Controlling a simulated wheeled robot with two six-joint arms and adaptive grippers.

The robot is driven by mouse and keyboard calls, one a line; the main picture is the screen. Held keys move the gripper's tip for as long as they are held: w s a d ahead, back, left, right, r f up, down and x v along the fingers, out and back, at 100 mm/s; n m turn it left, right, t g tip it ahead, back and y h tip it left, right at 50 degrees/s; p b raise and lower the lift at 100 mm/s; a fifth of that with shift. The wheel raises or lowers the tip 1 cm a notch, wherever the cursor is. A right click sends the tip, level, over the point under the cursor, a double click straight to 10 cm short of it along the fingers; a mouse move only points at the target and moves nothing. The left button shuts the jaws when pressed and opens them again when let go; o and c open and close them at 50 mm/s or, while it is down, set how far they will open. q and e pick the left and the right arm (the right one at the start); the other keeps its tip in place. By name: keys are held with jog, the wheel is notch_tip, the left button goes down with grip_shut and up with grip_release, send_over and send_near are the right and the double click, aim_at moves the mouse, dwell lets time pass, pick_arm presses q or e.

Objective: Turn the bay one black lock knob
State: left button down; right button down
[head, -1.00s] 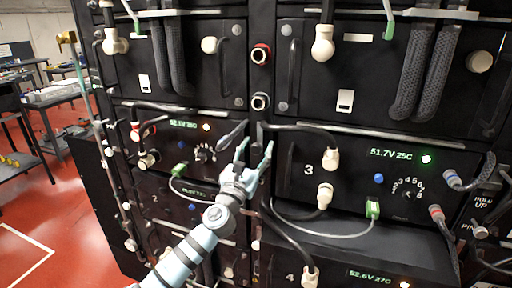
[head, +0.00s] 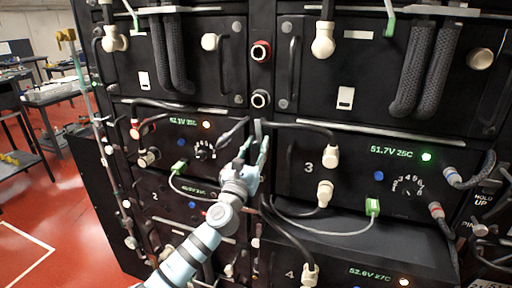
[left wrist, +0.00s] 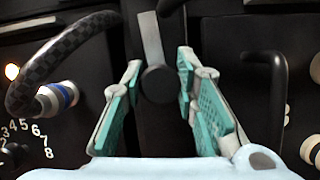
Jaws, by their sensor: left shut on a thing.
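The black lock knob (left wrist: 158,84) shows in the left wrist view as a round black cap with a grey bar above it, on the dark upright between the bays. My left gripper (head: 250,160) is at this upright, right of the bay one panel (head: 225,139). In the left wrist view my left gripper (left wrist: 157,85) has its teal-padded fingers on both sides of the knob, shut on it. In the head view the fingers hide the knob. My right gripper is not in view.
Black cables (head: 302,128) loop close to the gripper on the right. A cable with a blue-collared plug (left wrist: 58,97) and a numbered dial (left wrist: 14,152) are left in the wrist view. A black handle (left wrist: 277,92) stands at right.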

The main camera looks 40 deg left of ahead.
pick_arm(q)
jog(key=n+y, duration=0.1)
jog(key=n, duration=0.2)
jog(key=n+g+y, duration=0.1)
jog(key=n, duration=0.1)
jog(key=shift+n+y, duration=0.4)
jog(key=n+g+y+p, duration=0.1)
jog(key=n, duration=0.2)
jog(key=n+g+y, duration=0.1)
jog(key=n, duration=0.2)
jog(key=shift+n+p, duration=0.3)
jog(key=shift+p, duration=0.05)
jog(key=n+g+y+p, duration=0.1)
jog(key=n+g+p, duration=0.1)
jog(key=n, duration=0.3)
jog(key=shift+n+g, duration=0.3)
jog(key=shift+g, duration=0.1)
jog(key=shift+f+n+g+p, duration=0.1)
jog(key=shift+n+g+p, duration=0.6)
jog(key=shift+n+p, duration=0.95)
jog(key=shift+n, duration=0.45)
jog(key=c, duration=1.2)
grip_release()
jog(key=shift+c, duration=0.2)
